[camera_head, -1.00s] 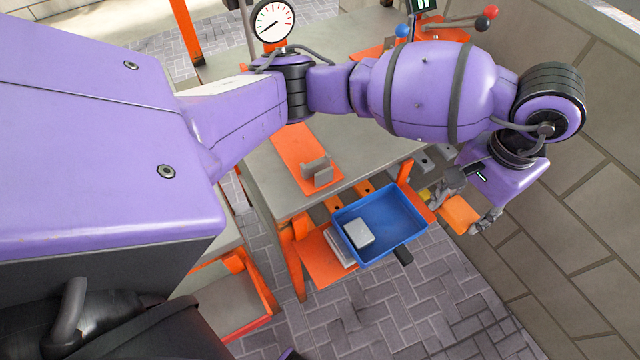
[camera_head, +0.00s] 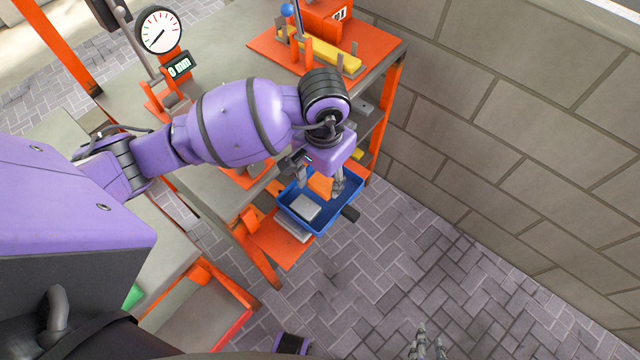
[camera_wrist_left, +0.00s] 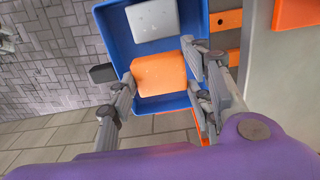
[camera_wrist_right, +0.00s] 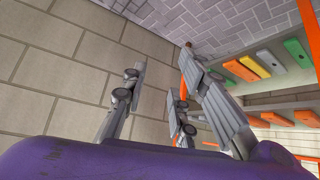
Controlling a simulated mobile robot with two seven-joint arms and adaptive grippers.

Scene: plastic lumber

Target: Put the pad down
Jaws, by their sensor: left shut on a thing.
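The orange pad (camera_head: 320,187) is held between the fingers of my left gripper (camera_head: 321,184). In the left wrist view the pad (camera_wrist_left: 160,74) sits between the two fingers, over the blue tray (camera_wrist_left: 120,50). In the head view the blue tray (camera_head: 322,226) surrounds the pad's outline; I cannot tell whether the pad touches its floor. A light grey block (camera_head: 305,207) lies in the tray beside the pad. My right gripper (camera_head: 428,347) is at the bottom edge of the head view, far from the tray. The right wrist view shows its fingers apart with nothing between them.
The grey workbench (camera_head: 222,105) carries a dial gauge (camera_head: 158,30) and an orange fixture with a yellow bar (camera_head: 330,54). A stone wall (camera_head: 520,120) stands at the right. An orange shelf (camera_head: 278,246) lies beside the tray. The brick-paved floor (camera_head: 420,260) is clear.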

